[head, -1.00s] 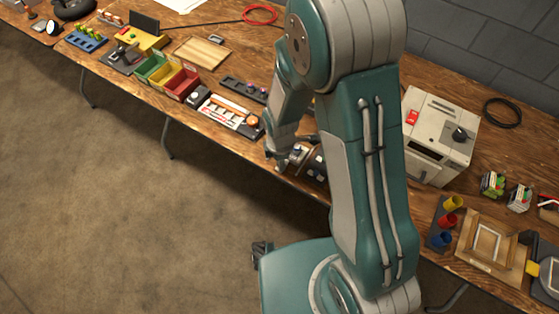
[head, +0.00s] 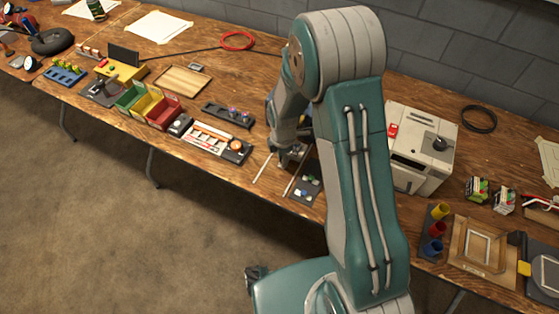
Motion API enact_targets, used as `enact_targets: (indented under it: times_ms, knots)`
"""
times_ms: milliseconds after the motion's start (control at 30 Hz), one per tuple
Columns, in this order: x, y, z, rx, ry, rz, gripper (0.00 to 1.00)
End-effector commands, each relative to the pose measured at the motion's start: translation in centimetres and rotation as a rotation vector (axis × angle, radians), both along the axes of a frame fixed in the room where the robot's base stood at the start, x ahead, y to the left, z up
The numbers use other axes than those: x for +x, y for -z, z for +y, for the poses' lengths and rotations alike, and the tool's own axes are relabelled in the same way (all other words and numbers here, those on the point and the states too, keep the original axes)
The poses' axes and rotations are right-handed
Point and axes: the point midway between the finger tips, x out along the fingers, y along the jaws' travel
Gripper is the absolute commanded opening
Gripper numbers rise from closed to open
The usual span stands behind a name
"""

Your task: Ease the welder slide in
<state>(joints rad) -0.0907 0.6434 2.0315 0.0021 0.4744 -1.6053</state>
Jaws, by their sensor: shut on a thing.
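My gripper (head: 285,158) is over the table, low between two thin pale rails, the left rail (head: 264,168) and the right rail (head: 294,177). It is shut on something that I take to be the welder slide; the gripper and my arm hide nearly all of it. I cannot tell how far along the rails it sits.
A pale box machine with a red switch (head: 420,148) stands right of my arm. A console with an orange knob (head: 217,142) and a dark strip with purple knobs (head: 229,115) are to the left. Coloured bins (head: 148,104) are further left. A wall (head: 455,55) runs behind the table.

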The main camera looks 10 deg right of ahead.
Motion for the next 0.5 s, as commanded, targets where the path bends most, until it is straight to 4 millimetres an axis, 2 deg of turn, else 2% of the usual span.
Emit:
enact_targets:
  times_ms: [233, 267, 300, 333, 500]
  knots:
    - [0.51, -0.1, -0.28, 0.001, 0.001, -0.015, 0.0]
    - [0.53, -0.1, -0.29, 0.001, 0.001, -0.016, 0.42]
    - [0.54, -0.11, -0.31, 0.001, 0.001, -0.017, 0.6]
    - [0.54, -0.13, -0.3, 0.001, 0.0, -0.017, 0.68]
    - [0.41, -0.1, -0.2, 0.001, 0.0, -0.013, 0.68]
